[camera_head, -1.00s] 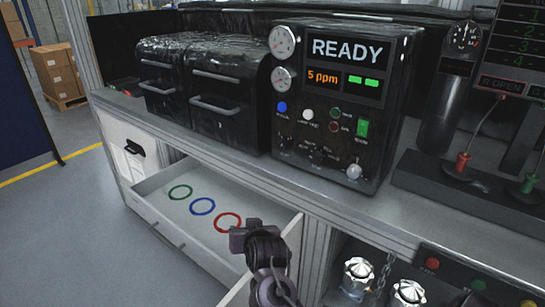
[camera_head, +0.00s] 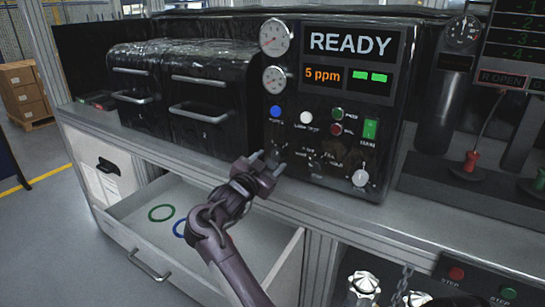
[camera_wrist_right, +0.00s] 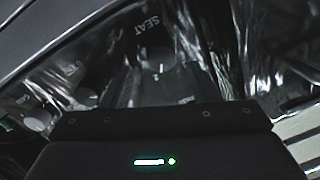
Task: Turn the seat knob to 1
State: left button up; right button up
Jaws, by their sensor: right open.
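The black tester (camera_head: 392,175) stands on the bench with a screen reading READY and 5 ppm. A row of small dark knobs runs along its lower front. In the right wrist view a SEAT label (camera_wrist_right: 147,26) shows above the gripper, with the dark seat knob (camera_wrist_right: 157,70) below it; its pointer's setting is not readable. My right gripper (camera_head: 266,162) is open, with its fingers pointing at the lower left of the panel, close to the leftmost knob. Contact cannot be told. My left gripper is out of view.
A white lever knob (camera_head: 360,178) sits at the panel's lower right. Two black drawer units (camera_head: 212,90) stand left of the tester.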

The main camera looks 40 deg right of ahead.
aim_at(275, 155)
jog(key=shift+x, duration=1.25)
jog(key=shift+w+d, duration=0.2)
jog(key=shift+d, duration=0.15)
jog(key=c, duration=1)
jog(key=shift+r+n+p, duration=0.1)
jog(key=shift+n+p, duration=0.3)
jog(key=shift+p, duration=0.5)
jog(key=n+p, duration=0.3)
jog(key=p, duration=0.1)
jog(key=n+p, duration=0.4)
jog(key=p, duration=0.1)
jog(key=shift+w+r+y, duration=0.1)
jog(key=shift+r+y, duration=0.1)
jog(key=shift+y, duration=0.1)
pick_arm(q)
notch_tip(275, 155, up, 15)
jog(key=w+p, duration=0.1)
jog(key=p, duration=0.3)
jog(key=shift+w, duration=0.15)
pick_arm(e)
jog(key=shift+f+n+g, duration=0.15)
jog(key=shift+n+g, duration=0.05)
jog(key=shift+n, duration=0.75)
jog(key=shift+f+n+g, duration=0.1)
jog(key=shift+n+g, duration=0.1)
jog(key=shift+n, duration=0.75)
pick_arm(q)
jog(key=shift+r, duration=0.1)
